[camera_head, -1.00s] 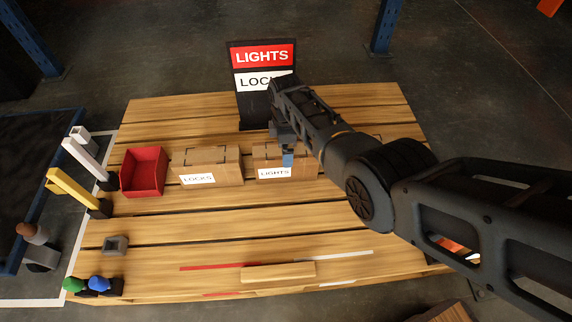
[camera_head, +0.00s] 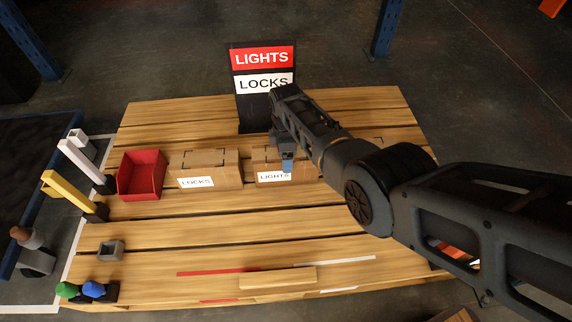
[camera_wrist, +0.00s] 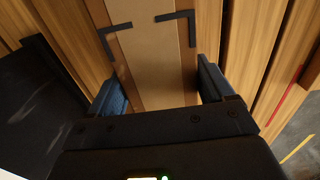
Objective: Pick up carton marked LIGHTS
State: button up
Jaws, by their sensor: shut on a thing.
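The brown carton marked LIGHTS (camera_head: 262,165) stands upright on the wooden pallet, with its white label facing me in the head view. My gripper (camera_head: 287,160) is over the carton from above, with a blue finger in front of its near face. In the wrist view my gripper (camera_wrist: 160,88) has one blue finger on each side of the carton (camera_wrist: 153,70), and is shut on it. The carton's top shows black corner marks. My arm hides the right part of the carton in the head view. I see no clear gap between carton and pallet.
A carton marked LOCKS (camera_head: 205,168) stands just left, then a red bin (camera_head: 142,174). A LIGHTS/LOCKS sign (camera_head: 264,82) stands behind. A wooden strip (camera_head: 277,278) lies at the pallet's (camera_head: 150,235) front. Yellow (camera_head: 72,193) and white (camera_head: 85,160) posts stand left.

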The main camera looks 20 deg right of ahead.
grip_shut()
jog(key=shift+r, duration=0.1)
